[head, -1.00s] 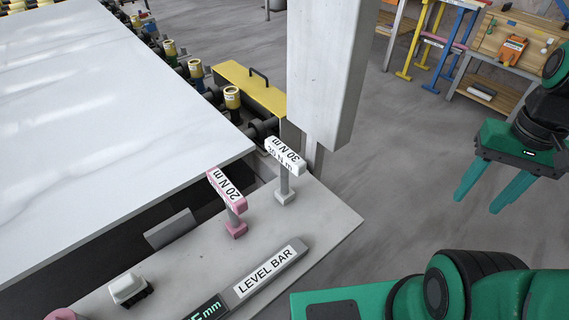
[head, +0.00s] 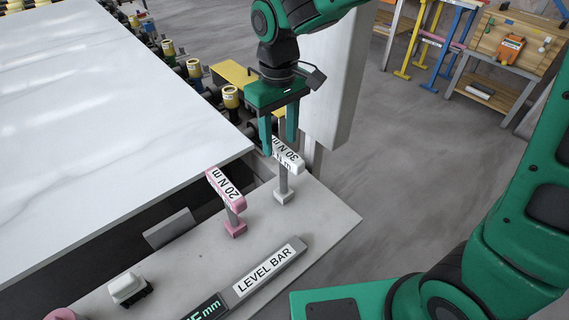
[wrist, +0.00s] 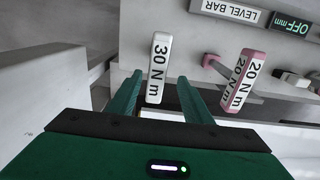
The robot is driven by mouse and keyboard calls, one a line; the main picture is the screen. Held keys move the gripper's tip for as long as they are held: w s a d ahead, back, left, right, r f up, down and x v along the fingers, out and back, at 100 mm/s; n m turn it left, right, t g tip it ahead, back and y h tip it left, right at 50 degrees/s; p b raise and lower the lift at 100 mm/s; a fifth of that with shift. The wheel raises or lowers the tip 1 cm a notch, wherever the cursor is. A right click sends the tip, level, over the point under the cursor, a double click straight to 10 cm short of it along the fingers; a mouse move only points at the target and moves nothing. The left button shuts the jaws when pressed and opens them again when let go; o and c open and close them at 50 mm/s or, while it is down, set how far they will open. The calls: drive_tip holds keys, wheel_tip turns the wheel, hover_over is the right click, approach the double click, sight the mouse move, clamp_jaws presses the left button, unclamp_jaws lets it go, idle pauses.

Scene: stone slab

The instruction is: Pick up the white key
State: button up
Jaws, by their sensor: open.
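The white key (head: 288,158), a T-shaped tool marked 30 N m, stands upright on the grey shelf (head: 325,215) near its far right corner. In the wrist view the white key's head (wrist: 159,66) lies between my finger tips. My gripper (head: 279,145) is open above and around the key's head, fingers pointing down. It also shows in the wrist view (wrist: 158,85). I cannot tell whether a finger touches the key. The near finger hides part of the key's label in the head view.
A pink 20 N m key (head: 227,193) stands close by, left of the white key. A white column (head: 335,85) rises just behind. The stone slab (head: 100,90) lies left. A level bar (head: 268,268) is on the shelf's front.

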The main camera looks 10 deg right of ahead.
sight(284, 166)
drive_tip(key=f, duration=0.6)
drive_tip(key=d+f, duration=0.1)
drive_tip(key=f, duration=0.2)
drive_tip(key=shift+f, duration=0.4)
clamp_jaws()
